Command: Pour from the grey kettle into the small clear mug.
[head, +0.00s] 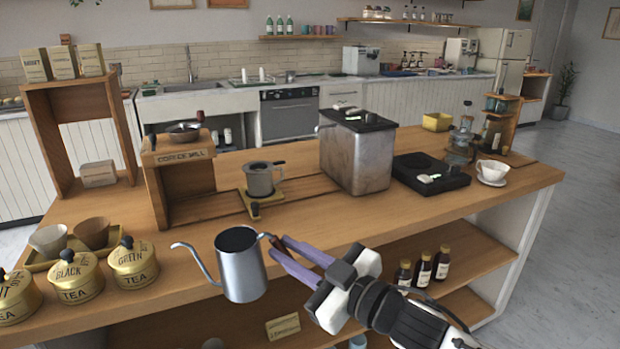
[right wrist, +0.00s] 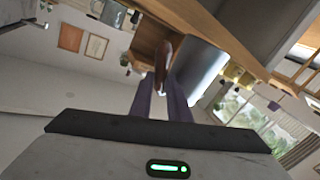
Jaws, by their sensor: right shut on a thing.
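The grey kettle (head: 241,272) is nearly upright at the counter's front edge, its thin spout pointing left and its dark opening facing up. My right gripper (head: 279,250) is shut on its brown handle, on the kettle's right side. In the right wrist view the purple fingers (right wrist: 165,98) close around the brown handle, beside the kettle's grey body (right wrist: 197,72). My left gripper is not in view.
Gold tea tins (head: 134,264) and a tray with two cups (head: 93,233) stand left of the kettle. A grey metal cup (head: 261,181) and a large steel box (head: 356,160) are behind. Bare counter lies right of the kettle.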

